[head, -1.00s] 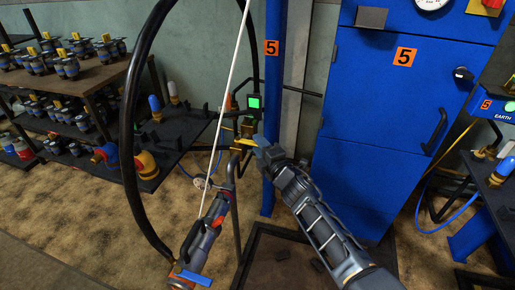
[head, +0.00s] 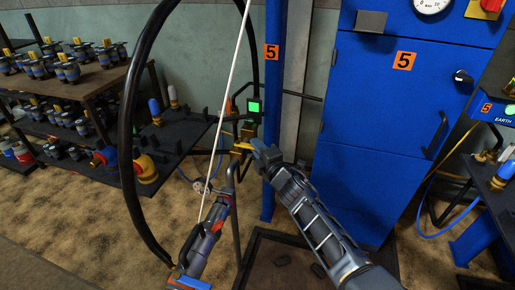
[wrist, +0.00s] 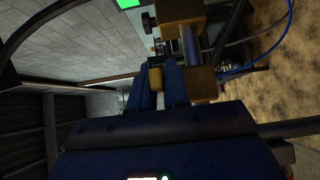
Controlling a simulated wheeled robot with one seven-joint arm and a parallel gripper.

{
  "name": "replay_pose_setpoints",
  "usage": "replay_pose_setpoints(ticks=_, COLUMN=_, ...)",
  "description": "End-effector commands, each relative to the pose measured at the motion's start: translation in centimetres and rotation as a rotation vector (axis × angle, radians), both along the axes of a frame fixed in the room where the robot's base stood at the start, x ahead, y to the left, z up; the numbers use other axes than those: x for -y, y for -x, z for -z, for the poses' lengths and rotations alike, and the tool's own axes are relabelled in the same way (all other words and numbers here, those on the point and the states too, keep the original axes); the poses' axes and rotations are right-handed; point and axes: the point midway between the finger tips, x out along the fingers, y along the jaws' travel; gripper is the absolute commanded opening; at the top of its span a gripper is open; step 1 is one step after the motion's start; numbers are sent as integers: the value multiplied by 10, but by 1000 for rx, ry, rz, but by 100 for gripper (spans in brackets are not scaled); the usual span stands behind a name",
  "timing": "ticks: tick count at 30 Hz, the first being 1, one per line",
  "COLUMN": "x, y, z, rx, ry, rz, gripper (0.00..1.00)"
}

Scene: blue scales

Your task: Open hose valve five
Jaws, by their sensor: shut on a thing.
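The valve with a yellow handle (head: 241,147) is left of the blue post marked 5, below a small lit green panel (head: 254,107). My gripper (head: 257,150) reaches it from the lower right and is shut on the yellow handle. In the wrist view, a yellow piece (wrist: 155,79) lies between my blue fingers, and larger yellow blocks (wrist: 203,84) with a metal rod stand just right of them. The fingers partly hide the handle, and its exact angle is hard to tell.
A black hose (head: 128,130) loops at left, with a red-and-grey nozzle (head: 203,246) hanging in front. The blue post (head: 270,190) and blue cabinet (head: 365,190) stand close to my arm. Shelves (head: 90,90) with several fittings are at left. Open floor (head: 80,225) lies at lower left.

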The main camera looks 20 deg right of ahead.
Motion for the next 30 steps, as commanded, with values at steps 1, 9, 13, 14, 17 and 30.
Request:
replay_pose_setpoints(ticks=1, x=0, y=0, z=1, rx=-1, ry=0, rz=0, gripper=0)
replay_pose_setpoints(ticks=9, x=0, y=0, z=1, rx=-1, ry=0, rz=0, gripper=0)
replay_pose_setpoints(ticks=13, x=0, y=1, z=2, rx=0, ry=0, rz=4, gripper=0)
replay_pose_setpoints(ticks=14, x=-1, y=1, z=2, rx=0, ry=0, rz=7, gripper=0)
replay_pose_setpoints(ticks=17, x=-1, y=2, z=4, rx=0, ry=-1, rz=21, gripper=0)
replay_pose_setpoints(ticks=30, x=-12, y=11, z=11, rx=3, ry=-3, rz=189, gripper=0)
